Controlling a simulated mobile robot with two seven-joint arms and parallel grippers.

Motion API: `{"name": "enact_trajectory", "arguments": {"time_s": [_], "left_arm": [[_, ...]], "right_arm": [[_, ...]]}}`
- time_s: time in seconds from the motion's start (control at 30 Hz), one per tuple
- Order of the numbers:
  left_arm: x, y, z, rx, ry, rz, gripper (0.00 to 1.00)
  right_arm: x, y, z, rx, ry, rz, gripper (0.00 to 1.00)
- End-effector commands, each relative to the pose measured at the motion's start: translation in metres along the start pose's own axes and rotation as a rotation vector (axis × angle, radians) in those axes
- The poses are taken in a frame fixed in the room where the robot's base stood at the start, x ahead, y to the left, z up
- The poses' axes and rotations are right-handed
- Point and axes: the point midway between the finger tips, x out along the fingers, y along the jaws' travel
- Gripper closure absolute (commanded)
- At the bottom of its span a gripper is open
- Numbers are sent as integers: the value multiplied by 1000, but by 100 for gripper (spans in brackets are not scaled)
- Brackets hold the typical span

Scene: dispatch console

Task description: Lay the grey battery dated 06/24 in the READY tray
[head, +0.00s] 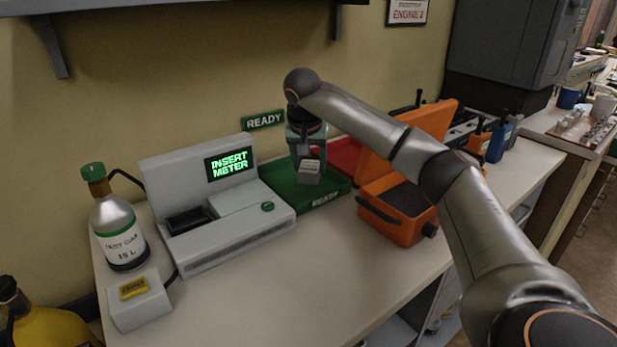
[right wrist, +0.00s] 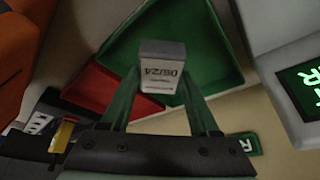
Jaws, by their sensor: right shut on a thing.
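My right gripper (head: 306,160) is shut on a small grey battery (head: 309,171), which also shows between the fingers in the right wrist view (right wrist: 161,68). Its pale label carries a dark date that is upside down in the wrist view and too blurred to read surely. The green READY tray (head: 331,191) sits on the counter, its name on the front edge. The gripper points down with the battery over the tray. In the wrist view the empty green tray floor (right wrist: 205,55) lies beyond the battery, seemingly with a gap. My left gripper is out of view.
A grey meter station (head: 222,235) reading INSERT METER stands just left of the tray. A red tray (head: 345,153) lies right behind it, and an open orange case (head: 402,228) stands to the right. A gas bottle (head: 118,232) is far left.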

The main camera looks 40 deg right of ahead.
Motion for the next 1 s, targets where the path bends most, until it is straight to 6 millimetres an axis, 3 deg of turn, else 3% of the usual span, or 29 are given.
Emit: {"name": "enact_trajectory", "arguments": {"time_s": [0.17, 0.37, 0.73, 0.77, 1.0], "left_arm": [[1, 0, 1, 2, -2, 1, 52], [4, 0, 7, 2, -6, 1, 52], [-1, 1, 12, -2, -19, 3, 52], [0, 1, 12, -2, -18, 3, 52], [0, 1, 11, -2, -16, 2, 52]], "right_arm": [[12, -4, -3, 0, 0, 1, 100], [38, -3, 9, 0, 0, 0, 100], [40, -3, 10, 0, 1, -1, 100], [41, -3, 10, 0, 1, 0, 37], [41, -3, 10, 0, 1, -1, 10]]}}
